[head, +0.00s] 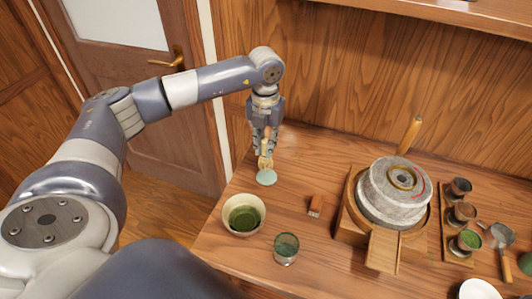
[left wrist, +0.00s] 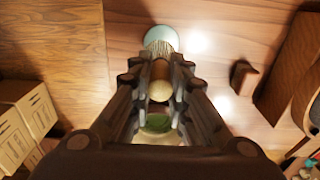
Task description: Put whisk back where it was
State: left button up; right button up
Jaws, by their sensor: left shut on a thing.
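My left gripper (head: 264,148) points down near the table's back left corner and is shut on the whisk (head: 265,162). In the left wrist view, the whisk's pale round handle end (left wrist: 160,90) sits between the fingers, and its tines (left wrist: 160,46) spread away from them. A pale green whisk stand (head: 266,178) is directly below the whisk in the head view; it also shows past the tines in the left wrist view (left wrist: 161,33). I cannot tell whether the tines touch the stand. My right gripper is out of view.
A cream bowl (head: 258,226) of green tea and a glass (head: 286,250) stand in front of the stand. A small reddish-brown block (head: 316,204) lies to the right. A stone mill (head: 395,195) and a tray of cups (head: 446,232) stand farther right. The table's left edge is close.

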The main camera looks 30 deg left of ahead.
pick_arm(q)
notch_tip(320, 180, down, 3)
jog(key=shift+w+d+f+p, duration=0.1)
jog(key=shift+w+d+p, duration=0.05)
jog(key=shift+p, duration=0.35)
jog(key=shift+f, duration=0.5)
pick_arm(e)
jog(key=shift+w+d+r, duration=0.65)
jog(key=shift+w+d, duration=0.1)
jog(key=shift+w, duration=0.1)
pick_arm(q)
jog(key=shift+f, duration=0.1)
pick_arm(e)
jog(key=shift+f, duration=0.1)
pick_arm(q)
jog(key=shift+f, duration=0.2)
jog(key=o, duration=0.8)
jog(key=shift+r, duration=0.1)
jog(key=shift+c, duration=0.2)
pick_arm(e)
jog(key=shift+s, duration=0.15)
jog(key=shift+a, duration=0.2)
